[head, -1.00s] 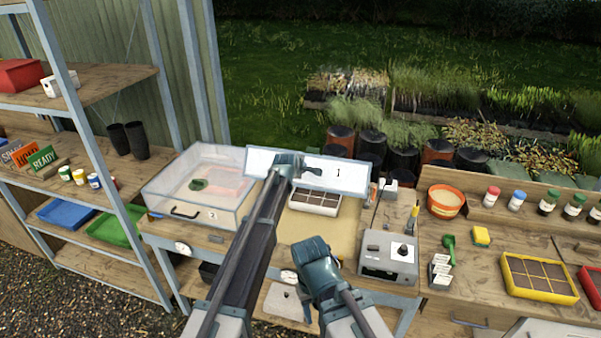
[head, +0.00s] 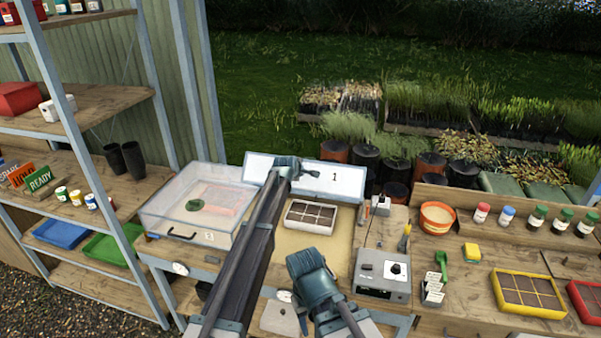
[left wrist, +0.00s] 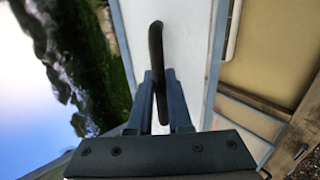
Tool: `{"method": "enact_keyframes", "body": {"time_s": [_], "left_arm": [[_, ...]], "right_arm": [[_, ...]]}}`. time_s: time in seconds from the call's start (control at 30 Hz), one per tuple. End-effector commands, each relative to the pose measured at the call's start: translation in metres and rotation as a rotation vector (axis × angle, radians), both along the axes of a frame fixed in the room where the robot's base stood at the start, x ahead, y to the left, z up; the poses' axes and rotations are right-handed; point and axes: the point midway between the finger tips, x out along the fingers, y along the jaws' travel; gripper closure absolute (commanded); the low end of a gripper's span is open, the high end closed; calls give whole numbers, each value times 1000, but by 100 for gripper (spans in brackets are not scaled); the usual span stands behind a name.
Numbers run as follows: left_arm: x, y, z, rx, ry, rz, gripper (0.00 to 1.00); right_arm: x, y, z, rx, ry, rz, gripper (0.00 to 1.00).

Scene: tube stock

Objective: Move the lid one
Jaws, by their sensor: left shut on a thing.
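Lid one, a pale panel marked 1 (head: 345,181), is tilted up to face me behind the sand-coloured bed (head: 333,250) in the head view. My left gripper (head: 297,171) is shut on its dark handle. In the left wrist view the black handle (left wrist: 157,62) crosses between the fingers (left wrist: 158,92), with the white panel behind it. A clear cover marked 2 (head: 165,205), with its own black handle, stands to the left. My right gripper (head: 306,262) hangs over the front of the bed, apart from the lid; its jaws cannot be made out.
A white tray with brown cells (head: 311,231) sits on the bed. A metal-framed shelf (head: 115,165) is at the left.

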Motion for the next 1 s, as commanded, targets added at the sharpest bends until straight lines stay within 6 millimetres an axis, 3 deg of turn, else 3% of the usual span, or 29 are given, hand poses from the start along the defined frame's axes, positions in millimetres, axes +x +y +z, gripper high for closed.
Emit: {"method": "enact_keyframes", "body": {"time_s": [0.1,0.13,0.27,0.67,1.0], "left_arm": [[0,0,0,0,-1,0,100],[0,0,0,0,-1,0,77],[0,0,0,0,0,0,54],[-3,1,2,0,0,0,53],[-36,12,30,1,0,1,53]], "right_arm": [[0,0,0,0,0,0,50],[0,0,0,0,0,0,50],[0,0,0,0,0,0,50],[0,0,2,0,0,0,50],[0,0,30,1,1,-4,50]]}}
